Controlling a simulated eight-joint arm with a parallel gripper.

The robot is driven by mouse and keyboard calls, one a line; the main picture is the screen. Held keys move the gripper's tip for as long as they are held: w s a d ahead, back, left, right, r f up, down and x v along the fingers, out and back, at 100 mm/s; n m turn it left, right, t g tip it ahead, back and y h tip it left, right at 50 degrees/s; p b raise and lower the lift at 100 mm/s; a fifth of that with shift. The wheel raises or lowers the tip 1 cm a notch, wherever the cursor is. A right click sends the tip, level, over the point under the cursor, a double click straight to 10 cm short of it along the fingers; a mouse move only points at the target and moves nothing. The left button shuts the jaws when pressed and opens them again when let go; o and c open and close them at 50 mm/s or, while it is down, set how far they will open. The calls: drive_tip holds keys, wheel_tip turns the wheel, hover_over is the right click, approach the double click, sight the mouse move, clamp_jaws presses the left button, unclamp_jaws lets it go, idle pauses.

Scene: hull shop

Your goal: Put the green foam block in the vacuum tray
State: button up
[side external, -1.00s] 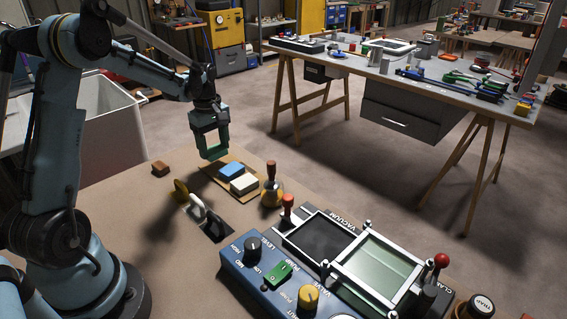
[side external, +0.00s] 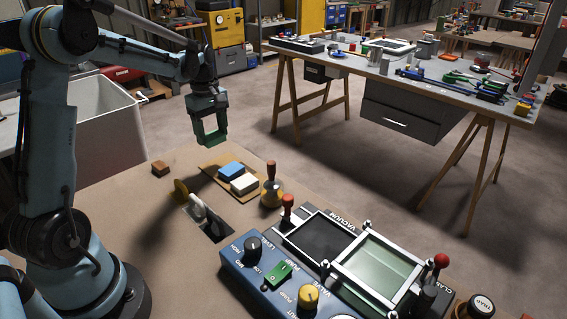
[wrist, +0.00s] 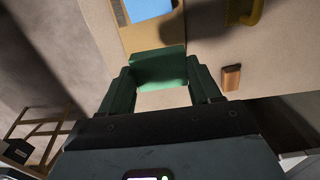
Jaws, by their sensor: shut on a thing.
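My gripper (side external: 210,137) is shut on the green foam block (wrist: 160,70) and holds it in the air above the far part of the bench. In the wrist view the block spans between the two green fingertips. In the side external view it is hard to tell apart from the fingers. The vacuum tray (side external: 322,239) is a dark, empty-looking recess in a light frame on the blue machine, to the right of and nearer than my gripper. A framed clear lid (side external: 378,268) lies beside it on the right.
A blue block (side external: 231,170) and a white block (side external: 244,184) lie on a tan board below my gripper. A brown block (side external: 160,168) lies to the left.

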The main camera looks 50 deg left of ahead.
wheel_tip(320, 180, up, 6)
drive_tip(key=shift+r, duration=0.2)
drive_tip(key=w+d+m, duration=0.2)
drive_tip(key=w+d, duration=0.1)
drive_tip(key=d, duration=0.6)
drive_tip(key=m, duration=0.7)
hover_over(322, 240)
wheel_tip(322, 240, down, 5)
drive_tip(key=shift+f, duration=3.4)
drive_tip(key=shift+f, duration=0.5)
drive_tip(key=o, duration=1)
drive_tip(key=shift+o, duration=0.2)
